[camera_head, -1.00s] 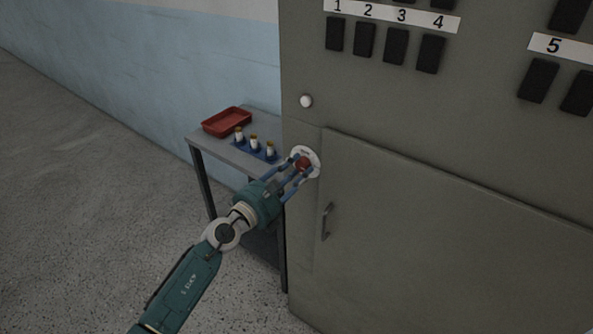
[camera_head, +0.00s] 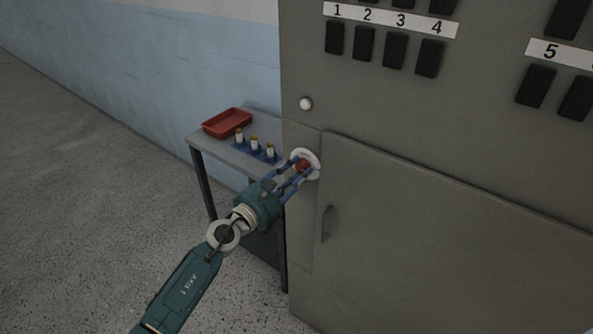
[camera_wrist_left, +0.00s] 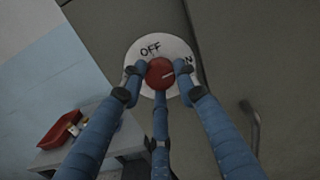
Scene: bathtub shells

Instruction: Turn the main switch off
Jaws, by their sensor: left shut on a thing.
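The main switch is a round red knob (camera_head: 302,165) on a white round plate (camera_head: 313,157) on the grey cabinet's left edge. In the left wrist view the knob (camera_wrist_left: 158,75) has a short white mark. The plate (camera_wrist_left: 176,46) reads OFF at the upper left and ON at the right, partly covered by a finger. The mark points right, towards ON. My left gripper (camera_head: 296,170) is shut on the knob, its blue fingers around it, as the left wrist view also shows (camera_wrist_left: 160,79). My right gripper is not in view.
The grey cabinet (camera_head: 450,220) fills the right side, with a door handle (camera_head: 326,224) below the switch, a white button (camera_head: 306,103) and numbered black switches above. A small table (camera_head: 205,148) behind my arm holds a red tray (camera_head: 227,122) and several small bottles.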

